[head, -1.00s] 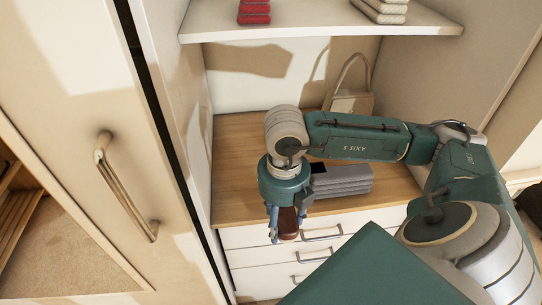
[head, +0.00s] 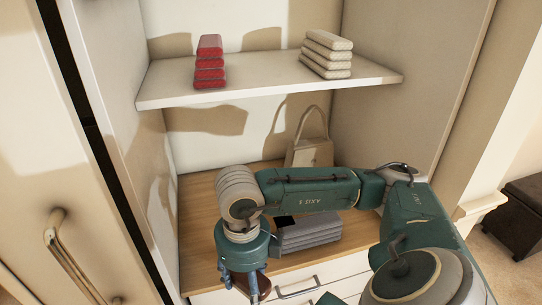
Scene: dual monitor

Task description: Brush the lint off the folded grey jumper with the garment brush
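The folded grey jumper (head: 312,233) lies on the wooden top (head: 200,215) of the drawer unit, partly hidden by my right arm. A dark patch shows on its left end; I cannot tell whether it is shadow. No separate lint can be made out. My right gripper (head: 245,286) points down in front of the wooden top, left of the jumper and apart from it. Its fingers are closed on a brown object (head: 250,284), seemingly the garment brush, whose bristles I cannot make out. My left gripper is out of view.
A beige handbag (head: 311,152) stands behind my arm. The shelf (head: 270,83) above holds stacked red (head: 209,62) and cream (head: 327,55) folded items. Wardrobe walls stand at both sides. Drawers with a metal handle (head: 298,293) are below. The wooden top is bare at left.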

